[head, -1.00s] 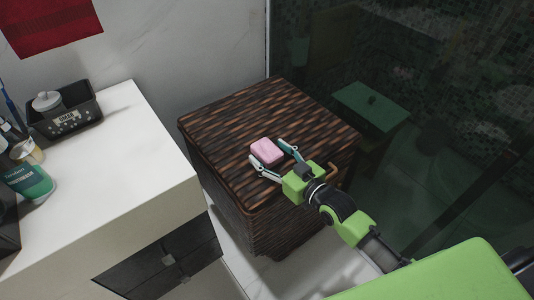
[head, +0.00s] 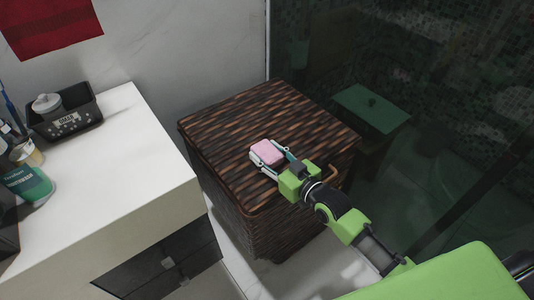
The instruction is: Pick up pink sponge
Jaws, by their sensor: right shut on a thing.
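The pink sponge (head: 267,151) lies on top of the brown woven hamper (head: 235,122), near its front right part. My right gripper (head: 268,154) comes in from the lower right, with its fingers closed on both sides of the sponge. The sponge looks to be at or very near the hamper's top; I cannot tell any gap under it. My left gripper is not in view.
A white counter (head: 130,150) stands at the left, with a black basket (head: 66,118) and a teal-labelled bottle (head: 30,186) on it. A dark glass panel is behind the hamper, with a green stool (head: 372,108) seen through it. A red towel (head: 48,24) hangs upper left.

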